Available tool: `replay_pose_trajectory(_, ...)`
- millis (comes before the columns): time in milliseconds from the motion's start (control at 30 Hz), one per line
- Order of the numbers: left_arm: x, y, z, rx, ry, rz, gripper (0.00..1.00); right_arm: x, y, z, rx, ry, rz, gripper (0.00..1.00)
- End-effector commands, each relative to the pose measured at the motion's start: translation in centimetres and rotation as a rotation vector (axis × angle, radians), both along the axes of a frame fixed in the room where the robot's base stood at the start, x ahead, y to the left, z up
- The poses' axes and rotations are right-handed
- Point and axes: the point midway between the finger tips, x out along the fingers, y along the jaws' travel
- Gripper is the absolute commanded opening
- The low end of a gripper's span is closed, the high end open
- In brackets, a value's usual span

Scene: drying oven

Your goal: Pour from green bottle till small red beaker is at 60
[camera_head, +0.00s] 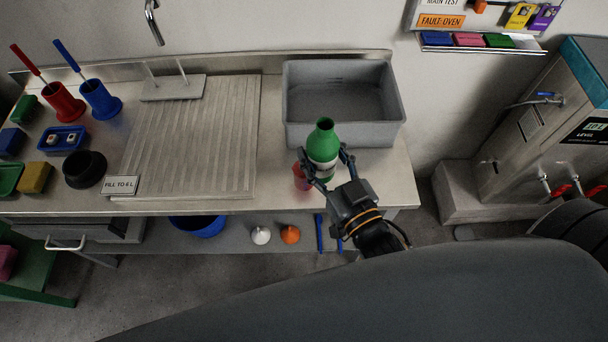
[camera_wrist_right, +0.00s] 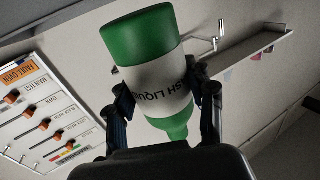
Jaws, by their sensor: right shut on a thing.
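The green bottle (camera_head: 323,141) with a white label is held by my right gripper (camera_head: 326,168) above the front right of the worktop. Its neck points up in the head view. In the right wrist view the bottle (camera_wrist_right: 143,40) sits between the two fingers, its printed label reading upside down there. The small red beaker (camera_head: 301,178) stands just left of the bottle, partly hidden behind a gripper finger. Its markings and fill level cannot be read. No flow of liquid shows. My left gripper is not in view.
A grey basin (camera_head: 343,131) lies just behind the bottle. A ribbed drainboard (camera_head: 190,130) with a "FILL TO 6 L" card (camera_head: 121,185) is to the left. Red (camera_head: 64,104) and blue (camera_head: 101,101) holders stand at the far left. My arm covers the lower right.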

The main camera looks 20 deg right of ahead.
Motion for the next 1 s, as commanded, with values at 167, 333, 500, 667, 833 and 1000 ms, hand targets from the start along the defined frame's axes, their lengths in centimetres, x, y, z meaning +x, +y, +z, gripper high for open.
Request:
replay_pose_trajectory(167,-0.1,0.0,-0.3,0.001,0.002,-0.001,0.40,0.3,0.9,-0.5,0.002,-0.006,0.034,0.12)
replay_pose_trajectory(333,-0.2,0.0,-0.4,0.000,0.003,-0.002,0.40,1.0,3.1,-2.0,0.007,-0.012,0.111,0.12)
replay_pose_trajectory(500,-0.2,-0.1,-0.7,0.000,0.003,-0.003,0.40,1.7,5.7,-4.5,0.007,-0.015,0.220,0.12)
replay_pose_trajectory(667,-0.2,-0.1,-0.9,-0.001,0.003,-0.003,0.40,2.2,8.0,-7.8,-0.002,-0.013,0.340,0.12)
replay_pose_trajectory(833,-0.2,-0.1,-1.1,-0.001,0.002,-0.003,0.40,2.6,9.2,-11.7,-0.013,-0.004,0.456,0.12)
replay_pose_trajectory(1000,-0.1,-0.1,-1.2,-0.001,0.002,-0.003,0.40,2.6,9.3,-13.3,-0.011,0.000,0.502,0.12)
